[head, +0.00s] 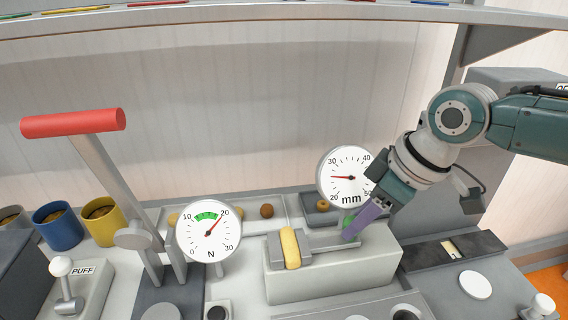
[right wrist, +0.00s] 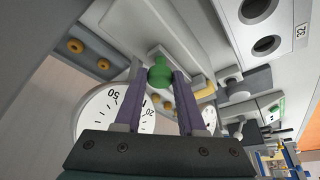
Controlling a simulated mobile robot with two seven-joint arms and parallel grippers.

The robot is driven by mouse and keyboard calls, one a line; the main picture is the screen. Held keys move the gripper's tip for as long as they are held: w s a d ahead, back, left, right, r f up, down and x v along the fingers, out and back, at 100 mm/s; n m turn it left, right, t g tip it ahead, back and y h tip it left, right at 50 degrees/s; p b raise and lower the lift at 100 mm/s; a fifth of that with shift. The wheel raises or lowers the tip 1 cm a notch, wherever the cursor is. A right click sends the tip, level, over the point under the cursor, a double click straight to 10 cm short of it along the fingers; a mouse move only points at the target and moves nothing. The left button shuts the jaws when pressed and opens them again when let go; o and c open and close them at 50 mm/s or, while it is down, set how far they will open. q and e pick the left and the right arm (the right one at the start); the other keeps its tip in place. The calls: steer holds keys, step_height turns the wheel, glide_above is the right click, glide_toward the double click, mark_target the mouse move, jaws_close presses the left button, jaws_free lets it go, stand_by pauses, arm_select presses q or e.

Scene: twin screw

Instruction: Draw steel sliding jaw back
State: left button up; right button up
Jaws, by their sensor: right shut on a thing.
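The steel sliding jaw (head: 320,241) sits on a pale block (head: 330,286) in the head view. A yellow, roll-shaped piece (head: 291,248) stands upright against its left end, between it and a grey fixed jaw (head: 274,250). A green knob (right wrist: 160,74) rises from the jaw's right part. My right gripper (head: 350,232) comes down from the upper right, its purple fingers shut on the green knob. In the right wrist view the fingers flank the knob. My left gripper is not in view.
The mm dial (head: 346,176) behind the gripper has its needle pointing left, between 20 and 30. The N dial (head: 209,232) reads near 20. A red-handled lever (head: 73,123) and a PUFF switch (head: 66,285) stand at left. A shelf (head: 270,20) spans overhead.

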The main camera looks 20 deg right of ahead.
jaws_close()
stand_by(0.4)
stand_by(0.4)
steer(key=shift+s+d, duration=0.2)
steer(key=shift+d, duration=0.6)
steer(key=shift+s+d, duration=0.15)
steer(key=shift+d, duration=0.65)
steer(key=o, duration=0.7)
jaws_free()
steer(key=shift+d, duration=0.1)
steer(key=shift+c, duration=0.2)
